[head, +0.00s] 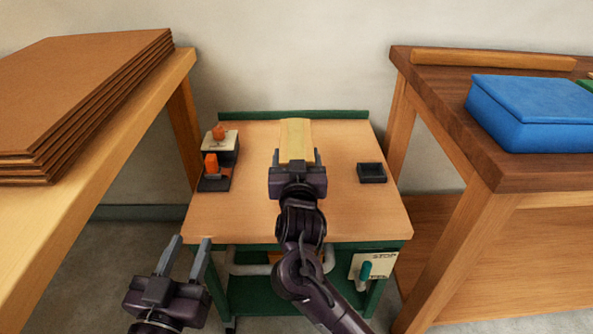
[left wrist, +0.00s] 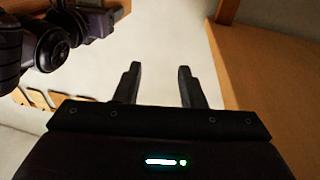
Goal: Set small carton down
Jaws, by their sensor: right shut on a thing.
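A small tan carton (head: 296,136) is over the back middle of the small wooden-topped table (head: 345,215). My right gripper (head: 297,160) is shut on its near end, with a finger on each side. I cannot tell whether the carton's underside touches the tabletop. My left gripper (head: 188,257) is open and empty, off the table's front left corner. Its two spread fingers also show in the left wrist view (left wrist: 158,85), with nothing between them.
Black holders with orange-topped items (head: 212,165) stand on the table's left. A small black tray (head: 372,173) lies on its right. A green ledge (head: 240,115) edges the back. A bench with brown sheets (head: 80,85) is left; a bench with a blue box (head: 530,115) is right.

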